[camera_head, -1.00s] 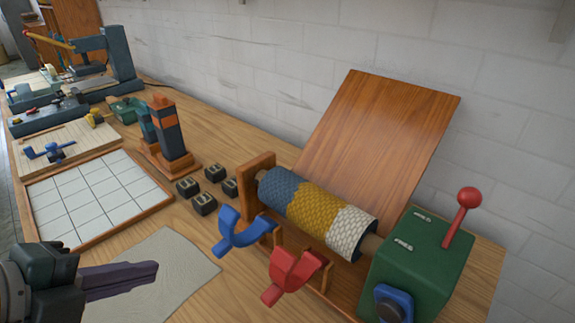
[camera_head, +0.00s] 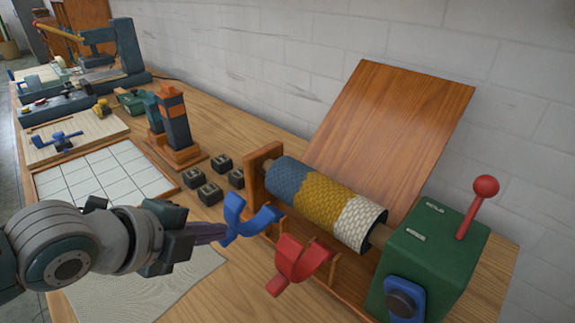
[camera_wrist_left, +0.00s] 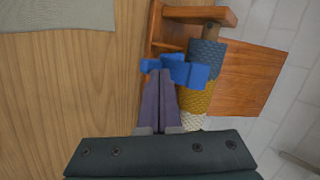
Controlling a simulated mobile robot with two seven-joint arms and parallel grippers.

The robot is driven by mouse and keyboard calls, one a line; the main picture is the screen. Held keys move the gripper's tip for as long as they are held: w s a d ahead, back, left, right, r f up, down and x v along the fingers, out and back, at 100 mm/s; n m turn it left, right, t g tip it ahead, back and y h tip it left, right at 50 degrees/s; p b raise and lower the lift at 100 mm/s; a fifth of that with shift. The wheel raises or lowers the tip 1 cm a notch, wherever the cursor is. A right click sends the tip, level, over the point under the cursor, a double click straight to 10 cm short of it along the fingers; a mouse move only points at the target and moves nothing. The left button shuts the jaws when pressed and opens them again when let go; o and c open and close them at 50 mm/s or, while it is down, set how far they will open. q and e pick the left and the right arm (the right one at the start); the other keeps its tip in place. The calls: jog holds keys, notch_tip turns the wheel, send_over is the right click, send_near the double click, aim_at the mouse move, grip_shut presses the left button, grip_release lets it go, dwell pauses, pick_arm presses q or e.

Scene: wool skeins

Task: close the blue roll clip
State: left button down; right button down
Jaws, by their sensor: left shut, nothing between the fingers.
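The blue roll clip (camera_head: 247,219) is a forked blue piece at the front left of the roll holder, swung out from the roll. It also shows in the left wrist view (camera_wrist_left: 195,73). The wool roll (camera_head: 322,201) has blue, mustard and white bands and lies on a wooden holder. My left gripper (camera_head: 222,232) is shut and empty, its fingertips right at the blue clip's near side; I cannot tell whether they touch. In the left wrist view the closed purple fingers (camera_wrist_left: 160,85) reach the clip's lower edge. My right gripper is not in view.
A red clip (camera_head: 298,262) stands open beside the blue one. A green box (camera_head: 430,255) with a red-knobbed lever (camera_head: 484,190) is at the right. Small black blocks (camera_head: 209,193) and an orange-and-dark stand (camera_head: 174,120) lie behind. A pale cloth (camera_head: 150,290) lies under my left arm.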

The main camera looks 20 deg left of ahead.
pick_arm(q)
jog(key=shift+w+d+r, duration=0.1)
jog(key=shift+w, duration=0.3)
jog(key=shift+r, duration=0.1)
